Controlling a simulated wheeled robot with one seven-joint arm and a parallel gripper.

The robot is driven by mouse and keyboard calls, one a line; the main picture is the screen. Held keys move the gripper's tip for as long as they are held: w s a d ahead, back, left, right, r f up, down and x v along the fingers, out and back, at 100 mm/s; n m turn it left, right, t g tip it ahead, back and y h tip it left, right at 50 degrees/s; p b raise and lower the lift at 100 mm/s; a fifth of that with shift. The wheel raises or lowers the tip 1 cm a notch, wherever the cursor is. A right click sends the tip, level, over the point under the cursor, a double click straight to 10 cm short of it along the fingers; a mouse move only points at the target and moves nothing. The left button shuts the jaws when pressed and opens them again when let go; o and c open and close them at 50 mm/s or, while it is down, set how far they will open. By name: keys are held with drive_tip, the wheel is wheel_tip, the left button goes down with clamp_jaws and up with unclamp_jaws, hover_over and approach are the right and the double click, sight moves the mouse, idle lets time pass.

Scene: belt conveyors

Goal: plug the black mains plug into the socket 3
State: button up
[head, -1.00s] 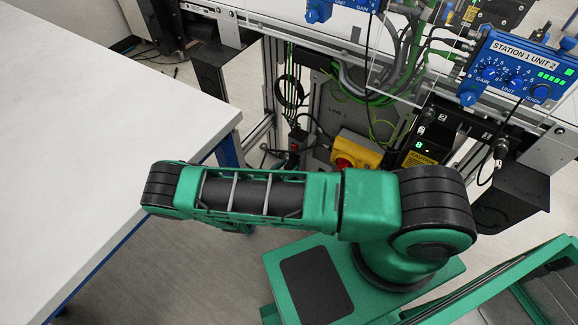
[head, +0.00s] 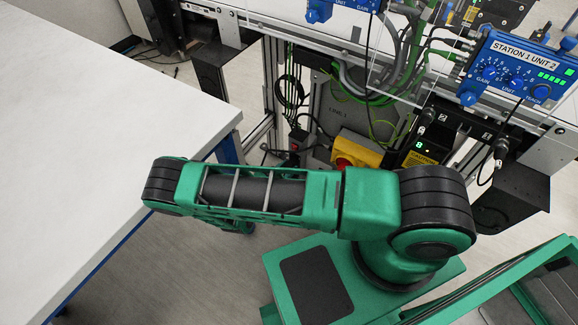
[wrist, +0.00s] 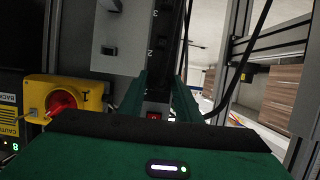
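A dark upright socket strip stands in the wrist view (wrist: 165,35), with the marks 3 and 2 on it and a red switch (wrist: 153,116) at its lower end. Socket 3 lies towards the top of the picture, beyond my fingertips. My gripper (wrist: 160,78) points at the strip; its two green fingers are apart, one on each side of it, and I see nothing held between them. In the head view the strip's red switch (head: 295,147) shows under the conveyor, and my forearm hides the gripper. I cannot make out the black mains plug in either view.
A yellow box with a red knob (wrist: 62,100) is left of my gripper. A black cable (wrist: 242,70) hangs at the right, near a metal frame post (wrist: 228,60). In the head view a white table (head: 80,130) is at left and a blue station unit (head: 515,70) at upper right.

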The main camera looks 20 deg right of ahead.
clamp_jaws()
drive_tip(key=shift+s+a, duration=0.1)
drive_tip(key=shift+a, duration=0.05)
drive_tip(key=shift+s+a, duration=0.75)
drive_tip(key=shift+a, duration=0.2)
drive_tip(key=shift+s+a, duration=0.7)
drive_tip(key=shift+a, duration=0.25)
drive_tip(key=shift+f, duration=0.15)
wheel_tip(320, 180, down, 14)
drive_tip(key=a, duration=0.1)
drive_tip(key=shift+s+a, duration=0.15)
drive_tip(key=shift+s, duration=0.2)
